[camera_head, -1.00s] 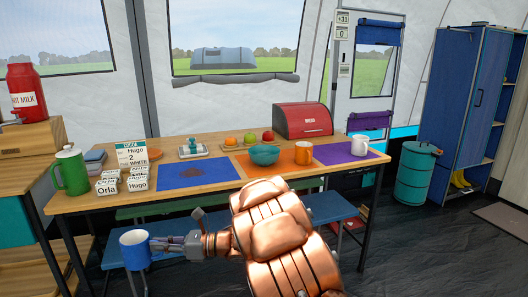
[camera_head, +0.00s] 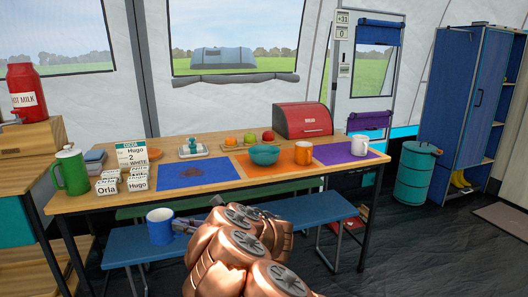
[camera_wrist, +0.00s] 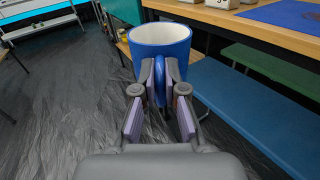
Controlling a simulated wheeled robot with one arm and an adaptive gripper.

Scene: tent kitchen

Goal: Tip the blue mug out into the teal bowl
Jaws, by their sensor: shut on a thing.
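The blue mug (camera_head: 160,226) has a white inside and is upright. In the wrist view my gripper (camera_wrist: 161,84) is shut on the handle of the blue mug (camera_wrist: 158,48). The inside that shows is white; its bottom is hidden. In the head view my gripper (camera_head: 184,226) is partly hidden behind my arm. The mug is in front of the table, lower than the tabletop. The teal bowl (camera_head: 264,155) stands on the orange mat on the table, up and right of the mug.
The table (camera_head: 120,199) has a front edge between mug and bowl. An orange mug (camera_head: 303,153) stands right of the bowl, a white mug (camera_head: 359,147) on the purple mat. A blue mat (camera_head: 215,175) with a brown patch lies left. A blue bench (camera_head: 300,208) is below.

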